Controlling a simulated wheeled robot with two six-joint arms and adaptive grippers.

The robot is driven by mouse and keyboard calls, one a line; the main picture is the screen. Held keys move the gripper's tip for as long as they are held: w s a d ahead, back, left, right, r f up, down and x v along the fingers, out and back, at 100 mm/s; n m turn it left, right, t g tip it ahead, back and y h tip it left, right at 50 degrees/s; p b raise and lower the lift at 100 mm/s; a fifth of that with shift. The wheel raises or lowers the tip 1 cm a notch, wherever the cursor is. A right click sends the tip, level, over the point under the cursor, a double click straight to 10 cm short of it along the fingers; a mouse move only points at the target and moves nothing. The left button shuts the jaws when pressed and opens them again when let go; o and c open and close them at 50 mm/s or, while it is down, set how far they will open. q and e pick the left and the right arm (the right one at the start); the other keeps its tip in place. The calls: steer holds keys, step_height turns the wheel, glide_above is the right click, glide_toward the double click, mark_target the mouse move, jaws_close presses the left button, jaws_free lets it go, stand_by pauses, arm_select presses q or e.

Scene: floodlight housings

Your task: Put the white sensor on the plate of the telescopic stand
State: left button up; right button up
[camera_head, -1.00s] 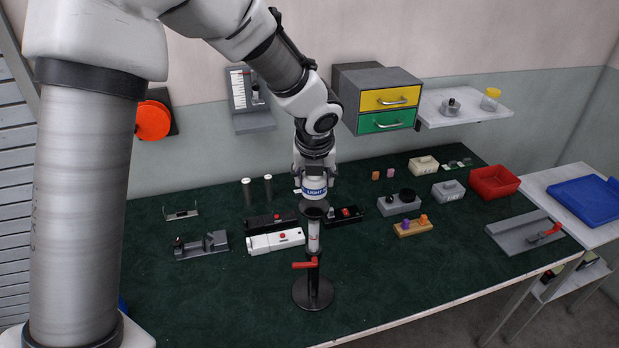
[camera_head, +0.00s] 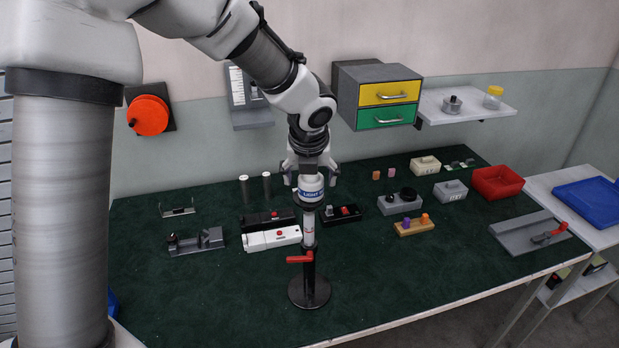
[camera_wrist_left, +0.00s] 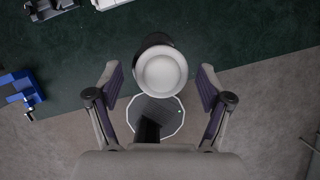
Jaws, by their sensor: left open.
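The white sensor (camera_head: 311,194), a short upright cylinder with a blue band reading LIGHT, stands at the top of the telescopic stand (camera_head: 309,234). The stand has a pale tube, a red lever and a round black foot. The sensor hides most of its plate, and the sensor appears to rest on it. My left gripper (camera_head: 311,173) is just above and around the sensor, its fingers spread. In the left wrist view the sensor's round white top (camera_wrist_left: 161,72) lies between the open fingers, with gaps at both sides. My right gripper is not in view.
Behind the stand are a white block with a red button (camera_head: 272,238) and dark devices (camera_head: 268,220). Two dark cylinders (camera_head: 267,185) stand farther back. To the right are a grey box (camera_head: 399,205) and a red bin (camera_head: 497,182). The green mat's front is mostly clear.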

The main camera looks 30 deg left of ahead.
arm_select(q)
steer(key=p+v, duration=0.3)
steer(key=v, duration=0.9)
steer(key=s+d+f+n+g+h, duration=0.15)
steer(key=f+n, duration=0.35)
steer(key=f, duration=0.5)
steer(key=s+d+f+n, duration=0.2)
steer(key=f+n, duration=0.2)
steer(key=f, duration=0.6)
steer(key=s+d+f+n+g+h, duration=0.15)
steer(key=f+n, duration=0.35)
steer(key=f, duration=0.5)
steer(key=s+f+n, duration=1.6)
steer(key=s, duration=0.4)
step_height(320, 180, down, 13)
steer(key=b, duration=1.3)
steer(key=shift+w+d+r+g+y, duration=0.15)
steer(key=shift+w+d+g+y, duration=0.15)
steer(key=shift+w+d+g, duration=0.1)
